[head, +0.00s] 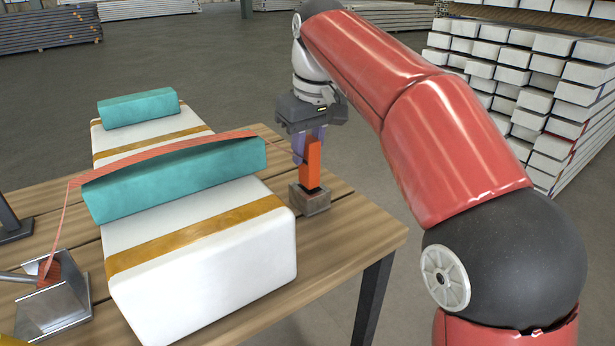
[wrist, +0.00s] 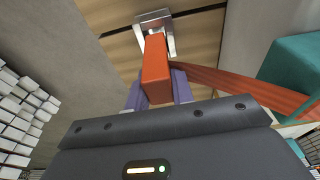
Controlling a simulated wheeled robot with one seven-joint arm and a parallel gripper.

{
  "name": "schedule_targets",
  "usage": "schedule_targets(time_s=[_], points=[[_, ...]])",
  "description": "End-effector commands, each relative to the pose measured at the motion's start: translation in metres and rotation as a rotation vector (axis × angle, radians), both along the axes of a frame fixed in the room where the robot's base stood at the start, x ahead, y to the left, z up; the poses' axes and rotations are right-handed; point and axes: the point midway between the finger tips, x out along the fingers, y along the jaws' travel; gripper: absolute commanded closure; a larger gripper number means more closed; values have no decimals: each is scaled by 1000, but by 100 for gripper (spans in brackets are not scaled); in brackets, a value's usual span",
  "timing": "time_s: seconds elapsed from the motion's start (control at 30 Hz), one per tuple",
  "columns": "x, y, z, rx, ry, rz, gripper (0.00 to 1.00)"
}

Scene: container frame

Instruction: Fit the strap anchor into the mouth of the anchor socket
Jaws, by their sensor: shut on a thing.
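The strap anchor (head: 313,160) is an orange upright block. My gripper (head: 310,145), with purple fingers, is shut on its upper part; the anchor also shows in the wrist view (wrist: 156,72). The anchor socket (head: 311,202) is a small grey metal box on the table, directly below the anchor. In the wrist view the socket's square rim (wrist: 170,38) surrounds a mouth partly covered by the anchor's far end. The anchor's lower end is at the mouth; I cannot tell whether it is inside or just above. An orange strap (wrist: 235,82) leads off to the right there.
The strap (head: 165,157) lies over a teal block (head: 180,180) on a white package (head: 220,250) left of the socket. A second teal block (head: 138,108) sits behind. A metal bracket (head: 55,305) holds the strap's other end. The table's right edge is near the socket.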

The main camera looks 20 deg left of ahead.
Motion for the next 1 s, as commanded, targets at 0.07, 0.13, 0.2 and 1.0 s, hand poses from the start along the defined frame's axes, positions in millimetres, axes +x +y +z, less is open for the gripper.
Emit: schedule_targets(time_s=[0.07,0.13,0.2,1.0], points=[[0,0,-7,0,0,0,100],[-1,0,-18,-2,1,0,100],[-1,0,-29,-2,1,0,100],[0,0,-42,0,0,0,55]])
